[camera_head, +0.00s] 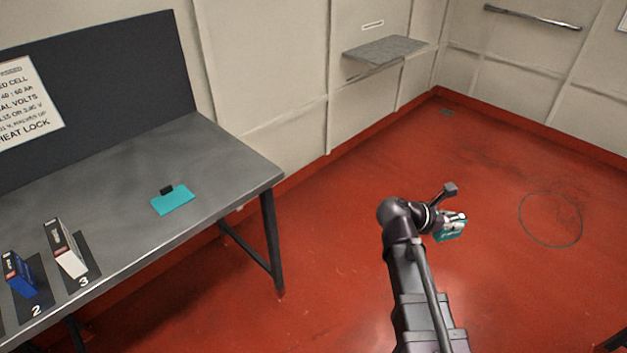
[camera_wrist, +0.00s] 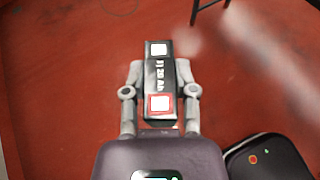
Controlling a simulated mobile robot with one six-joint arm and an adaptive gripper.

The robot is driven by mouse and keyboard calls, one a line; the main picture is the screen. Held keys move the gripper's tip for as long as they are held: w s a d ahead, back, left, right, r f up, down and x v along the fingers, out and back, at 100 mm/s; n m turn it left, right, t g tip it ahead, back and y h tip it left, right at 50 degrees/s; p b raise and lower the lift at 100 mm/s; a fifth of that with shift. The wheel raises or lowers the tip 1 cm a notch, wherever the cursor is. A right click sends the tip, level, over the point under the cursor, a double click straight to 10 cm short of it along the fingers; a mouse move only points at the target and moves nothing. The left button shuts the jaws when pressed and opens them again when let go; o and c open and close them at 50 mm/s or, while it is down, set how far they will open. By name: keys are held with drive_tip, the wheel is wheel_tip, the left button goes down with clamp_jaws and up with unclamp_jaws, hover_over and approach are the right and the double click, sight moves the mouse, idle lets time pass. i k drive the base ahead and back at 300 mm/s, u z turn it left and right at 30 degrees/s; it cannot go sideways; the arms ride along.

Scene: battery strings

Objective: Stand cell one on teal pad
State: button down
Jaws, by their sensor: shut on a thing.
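My gripper (camera_head: 455,220) is shut on a battery cell, out over the red floor to the right of the table. In the head view the held cell (camera_head: 450,234) shows a teal side. In the wrist view the cell (camera_wrist: 160,82) has a dark top with two pale square terminals, one rimmed in red, and a finger on each side. No cell number is readable on it. My gripper is well apart from the pad.
A blue cell (camera_head: 17,274) stands at mark 2 and a white cell (camera_head: 66,250) at mark 3, on the grey table (camera_head: 235,165) front left. A dark panel with a sign backs the table. A wall shelf (camera_head: 384,52) is empty. Open floor lies between table and gripper.

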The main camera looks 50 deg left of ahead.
sight(174, 199)
drive_tip(key=z, duration=0.5)
drive_tip(key=k, duration=2.05)
drive_tip(key=u, duration=0.75)
